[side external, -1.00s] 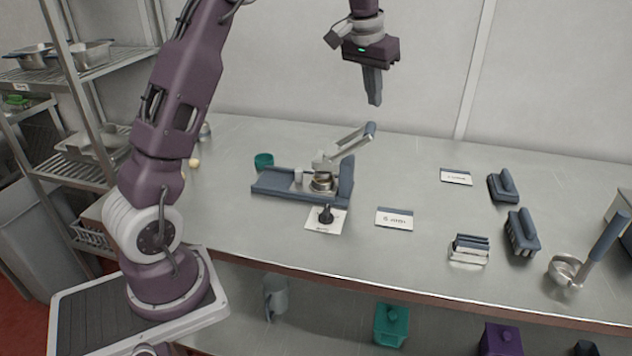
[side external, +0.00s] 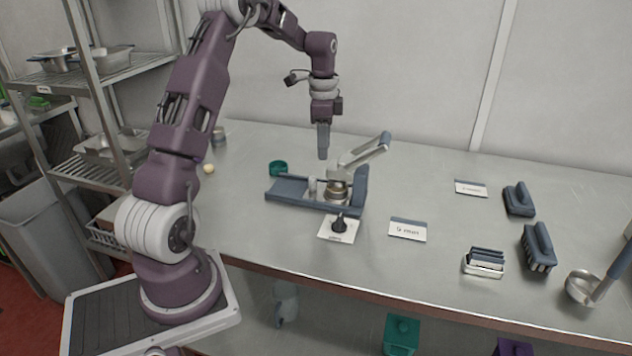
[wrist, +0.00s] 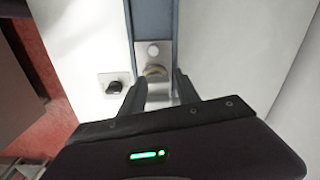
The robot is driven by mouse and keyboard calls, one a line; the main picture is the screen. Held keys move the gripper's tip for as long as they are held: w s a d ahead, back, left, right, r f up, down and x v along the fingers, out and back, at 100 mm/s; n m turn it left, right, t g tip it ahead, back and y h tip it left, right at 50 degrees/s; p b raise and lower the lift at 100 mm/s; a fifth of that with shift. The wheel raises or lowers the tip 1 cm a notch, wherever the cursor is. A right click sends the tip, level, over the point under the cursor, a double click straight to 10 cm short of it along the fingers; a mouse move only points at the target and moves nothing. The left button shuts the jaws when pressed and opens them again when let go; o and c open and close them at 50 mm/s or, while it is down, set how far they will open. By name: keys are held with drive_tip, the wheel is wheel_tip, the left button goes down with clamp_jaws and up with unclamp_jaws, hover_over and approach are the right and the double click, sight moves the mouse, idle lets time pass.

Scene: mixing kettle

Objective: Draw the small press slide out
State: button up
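The small press stands on the steel bench. It has a blue base (side external: 290,193) with a raised right end, a raised grey lever (side external: 364,154) with a blue handle, a small pale post (side external: 312,186) and a round metal cup (side external: 337,190). I cannot tell which part is the slide. My gripper (side external: 323,157) points down above the press, clear of it and empty. In the wrist view my gripper (wrist: 160,74) has its fingers apart, with a metal plate (wrist: 152,50) and a round metal part (wrist: 154,71) beyond and between them. The blue base (wrist: 152,18) runs upward there.
A black knob (side external: 339,224) on a white card stands in front of the press; a teal cup (side external: 278,168) is behind its left end. A label card (side external: 408,230), blue-handled tools (side external: 538,247) and a ladle (side external: 583,287) lie to the right. Bench between is clear.

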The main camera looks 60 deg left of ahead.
sight(313, 177)
drive_tip(key=shift+s+a+f+m, duration=0.35)
drive_tip(key=shift+s+f+m, duration=0.2)
drive_tip(key=shift+s+f, duration=0.1)
drive_tip(key=shift+s+a+f+m, duration=0.35)
drive_tip(key=shift+s+f+m, duration=0.15)
drive_tip(key=shift+s+m, duration=0.1)
drive_tip(key=shift+f, duration=4.1)
drive_tip(key=shift+c, duration=0.2)
clamp_jaws()
drive_tip(key=s+a, duration=0.7)
drive_tip(key=shift+o, duration=0.5)
unclamp_jaws()
